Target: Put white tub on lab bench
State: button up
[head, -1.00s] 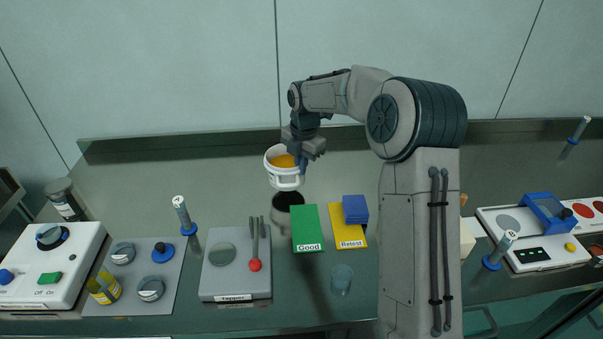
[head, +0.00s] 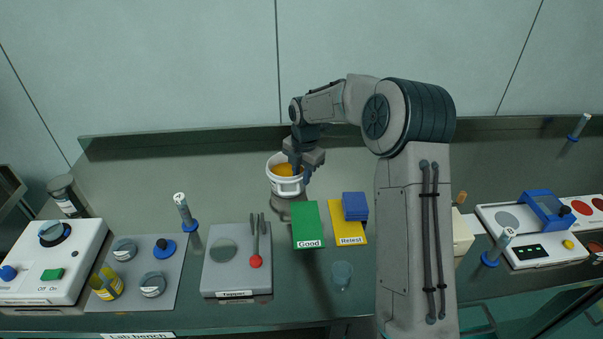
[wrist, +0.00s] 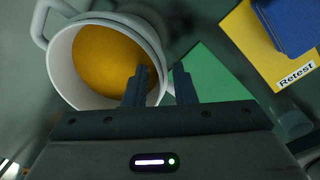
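The white tub (head: 286,187) holds orange-yellow contents and has a side handle. It is upright, above the back middle of the dark lab bench (head: 135,190). My gripper (head: 301,172) is at the tub's right side. In the wrist view, the tub (wrist: 62,72) fills the upper left. There my gripper (wrist: 163,80) has one finger inside the tub and the other outside, with the wall between them, so it appears shut on the rim. I cannot tell whether the tub's base touches anything.
A grey cylindrical container (head: 281,210) is directly below the tub, mostly hidden. The green Good card (head: 307,225) and yellow Retest card (head: 347,232) lie to the right. The tapper (head: 235,275) stands in front.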

jog(key=shift+r, duration=0.1)
notch_tip(320, 180, up, 11)
jog(key=s+d+r+m+h, duration=0.1)
jog(key=s+r+m, duration=0.1)
jog(key=s+m, duration=0.25)
jog(key=s+d+r+m, duration=0.1)
jog(key=s+r+m, duration=0.2)
jog(key=s, duration=0.2)
jog(key=s+d+f+m+t, duration=0.1)
jog(key=s+d+f+m, duration=0.1)
jog(key=s+m, duration=0.7)
jog(key=s+d+f+m+t, duration=0.1)
jog(key=s+d+m, duration=0.3)
jog(key=s+m, duration=0.6)
jog(key=s+f, duration=0.1)
jog(key=s, duration=0.5)
jog(key=shift+s+d+f+b, duration=0.2)
jog(key=shift+d+b, duration=0.2)
